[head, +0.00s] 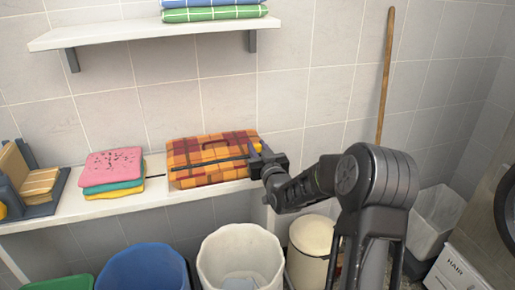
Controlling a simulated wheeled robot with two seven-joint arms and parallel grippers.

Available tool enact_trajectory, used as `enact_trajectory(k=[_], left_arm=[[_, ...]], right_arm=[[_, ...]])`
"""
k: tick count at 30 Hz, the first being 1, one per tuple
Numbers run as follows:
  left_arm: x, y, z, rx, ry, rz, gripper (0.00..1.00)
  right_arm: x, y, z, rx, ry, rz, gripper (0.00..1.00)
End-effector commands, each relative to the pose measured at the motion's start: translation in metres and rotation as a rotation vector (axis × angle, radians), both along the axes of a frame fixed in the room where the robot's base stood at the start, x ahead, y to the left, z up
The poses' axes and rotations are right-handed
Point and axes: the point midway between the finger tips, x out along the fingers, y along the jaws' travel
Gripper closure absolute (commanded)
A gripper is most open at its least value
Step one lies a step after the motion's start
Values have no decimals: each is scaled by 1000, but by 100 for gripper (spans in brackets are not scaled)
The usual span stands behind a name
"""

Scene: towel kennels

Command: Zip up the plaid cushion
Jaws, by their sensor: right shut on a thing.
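The plaid cushion (205,151), orange, yellow and dark red, lies on the white counter against the tiled wall. A dark zip line (205,163) runs along its front face. My right gripper (257,149) is at the cushion's right end, shut on a small yellow piece there that looks like the zip pull. The fingertips partly hide it.
A stack of folded pink, green and yellow cloths (113,168) lies left of the cushion. A white shelf (150,32) with folded towels hangs above. A blue bin (143,269) and a white bin (240,256) stand below. A wooden pole (386,70) leans on the wall.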

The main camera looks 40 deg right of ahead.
Motion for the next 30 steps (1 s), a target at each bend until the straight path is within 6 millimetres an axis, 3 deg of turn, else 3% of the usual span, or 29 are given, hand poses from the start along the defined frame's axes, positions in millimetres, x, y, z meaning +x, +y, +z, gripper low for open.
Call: enact_trajectory(k=[5,11,17,21,30], left_arm=[[0,0,-2,0,0,0,64],[0,0,-14,0,0,-1,64],[0,0,-32,1,-1,-2,64],[0,0,-42,1,-1,-2,64],[0,0,-48,1,-1,-2,64]], right_arm=[[1,4,-1,0,0,1,100],[9,25,-3,2,-2,5,100],[24,70,-4,2,-4,8,100],[38,110,-3,2,-3,10,100],[66,191,-1,0,1,7,100]])
